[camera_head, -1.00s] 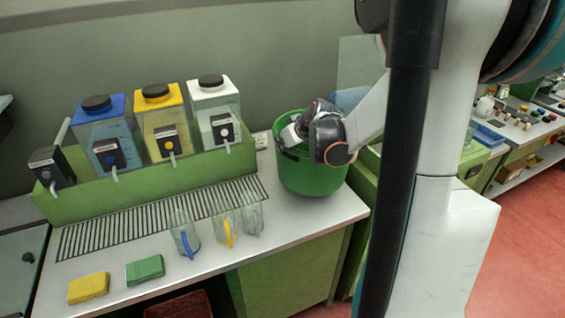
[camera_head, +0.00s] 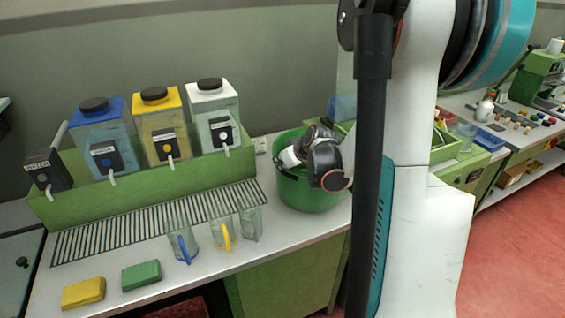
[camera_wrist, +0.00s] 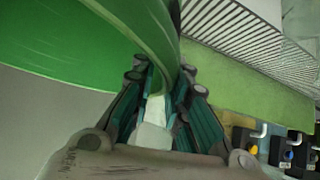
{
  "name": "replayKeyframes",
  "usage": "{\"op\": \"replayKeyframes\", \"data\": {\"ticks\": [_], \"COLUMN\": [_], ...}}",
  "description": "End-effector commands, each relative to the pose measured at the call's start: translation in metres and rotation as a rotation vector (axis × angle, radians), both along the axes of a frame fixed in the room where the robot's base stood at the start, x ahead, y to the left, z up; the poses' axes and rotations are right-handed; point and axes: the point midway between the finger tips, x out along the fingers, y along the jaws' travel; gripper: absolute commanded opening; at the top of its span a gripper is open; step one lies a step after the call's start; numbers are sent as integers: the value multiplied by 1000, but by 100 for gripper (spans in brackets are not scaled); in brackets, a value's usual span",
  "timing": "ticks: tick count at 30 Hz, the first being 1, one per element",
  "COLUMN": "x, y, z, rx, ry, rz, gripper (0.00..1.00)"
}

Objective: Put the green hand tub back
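The green tub (camera_head: 308,192) is at the right end of the white-topped bench, right of the slatted drain strip. Its base is at or very close to the bench top; I cannot tell if it touches. My gripper (camera_head: 287,158) reaches over the tub from the right. In the wrist view, the tub's curved wall (camera_wrist: 70,45) runs between my two gripper fingers (camera_wrist: 162,72), which are closed on its rim. The inside of the tub is mostly hidden by my arm.
The green dispenser stand (camera_head: 140,190) with blue-, yellow- and white-topped bottles stands left of the tub. Clear jugs (camera_head: 220,228) stand in front of the drain strip (camera_head: 150,222). A yellow sponge (camera_head: 83,293) and a green sponge (camera_head: 141,275) lie at the front left.

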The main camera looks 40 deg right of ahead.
Motion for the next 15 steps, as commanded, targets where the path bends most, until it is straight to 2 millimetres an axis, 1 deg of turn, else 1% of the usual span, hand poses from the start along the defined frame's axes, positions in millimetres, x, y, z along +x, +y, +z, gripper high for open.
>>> {"op": "replayKeyframes", "data": {"ticks": [10,12,15], "x": [0,0,-6], "y": [0,0,0], "z": [1,3,9], "rx": [0,0,0], "ry": [0,0,0], "rz": [0,0,-1], "gripper": [27,27,27]}}
